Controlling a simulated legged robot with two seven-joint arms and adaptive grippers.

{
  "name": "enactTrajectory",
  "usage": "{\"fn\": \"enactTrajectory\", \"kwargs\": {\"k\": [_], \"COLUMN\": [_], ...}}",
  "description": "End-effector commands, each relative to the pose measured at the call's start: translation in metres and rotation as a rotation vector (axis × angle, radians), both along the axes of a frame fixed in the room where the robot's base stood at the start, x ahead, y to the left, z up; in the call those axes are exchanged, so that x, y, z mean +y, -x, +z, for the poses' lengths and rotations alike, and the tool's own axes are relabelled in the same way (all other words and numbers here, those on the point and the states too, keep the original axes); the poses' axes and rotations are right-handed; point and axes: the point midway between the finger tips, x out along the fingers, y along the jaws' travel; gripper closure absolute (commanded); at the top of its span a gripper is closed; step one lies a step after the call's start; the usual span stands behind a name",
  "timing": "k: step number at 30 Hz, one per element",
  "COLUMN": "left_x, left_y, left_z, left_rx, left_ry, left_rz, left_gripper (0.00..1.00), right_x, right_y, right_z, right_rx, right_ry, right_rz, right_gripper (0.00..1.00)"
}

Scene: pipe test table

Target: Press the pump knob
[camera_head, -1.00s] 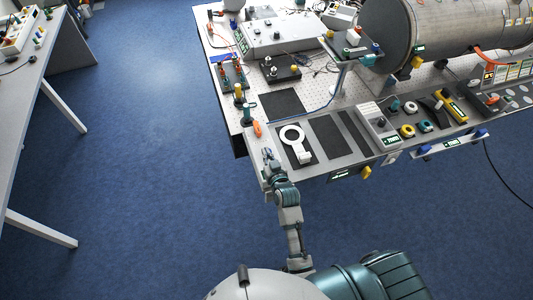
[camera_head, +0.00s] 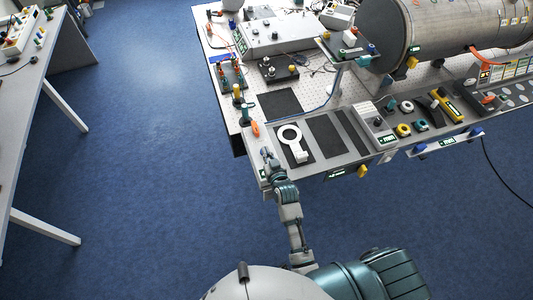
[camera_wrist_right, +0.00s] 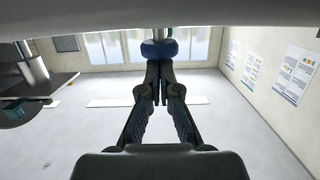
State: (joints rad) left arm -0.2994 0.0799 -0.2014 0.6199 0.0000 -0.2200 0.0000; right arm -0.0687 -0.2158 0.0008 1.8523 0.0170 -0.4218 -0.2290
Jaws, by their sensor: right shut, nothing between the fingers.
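My right gripper (camera_head: 267,153) is at the near left corner of the pipe test table (camera_head: 318,164), left of a white ring-shaped part. In the wrist view the right gripper (camera_wrist_right: 160,101) is shut with its fingertips together and nothing between them. A round blue knob (camera_wrist_right: 158,52) on a short pale shaft is just beyond the fingertips in that view; I cannot tell whether they touch. It looks like the pump knob, but no label shows. In the head view I cannot make this knob out at the gripper. My left gripper is not in view.
A large metal cylinder (camera_head: 440,30) lies at the back right. Open blue floor (camera_head: 140,150) is to the left.

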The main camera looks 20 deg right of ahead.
Motion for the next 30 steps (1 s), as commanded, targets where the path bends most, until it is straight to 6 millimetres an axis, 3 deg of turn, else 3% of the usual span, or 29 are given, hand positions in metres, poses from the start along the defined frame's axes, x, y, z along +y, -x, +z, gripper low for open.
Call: {"fn": "enactTrajectory", "kwargs": {"k": [1,2,3,9,15,30], "left_x": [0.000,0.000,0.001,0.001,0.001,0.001], "left_y": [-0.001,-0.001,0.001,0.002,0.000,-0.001], "left_z": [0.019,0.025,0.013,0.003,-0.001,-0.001], "left_rx": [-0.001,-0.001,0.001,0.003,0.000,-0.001], "left_ry": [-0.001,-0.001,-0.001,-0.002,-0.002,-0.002], "left_rz": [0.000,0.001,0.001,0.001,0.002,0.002], "left_gripper": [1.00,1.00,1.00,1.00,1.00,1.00], "right_x": [-0.002,-0.002,-0.003,-0.005,-0.006,-0.006], "right_y": [-0.004,-0.006,0.010,0.055,0.084,0.093], "right_z": [0.021,0.028,0.019,0.025,0.033,0.037], "right_rx": [-0.006,-0.008,-0.007,-0.007,-0.010,-0.011], "right_ry": [0.001,0.000,-0.001,0.000,0.000,-0.001], "right_rz": [-0.001,-0.001,-0.002,-0.003,-0.002,-0.002], "right_gripper": [1.00,1.00,1.00,1.00,1.00,1.00]}}
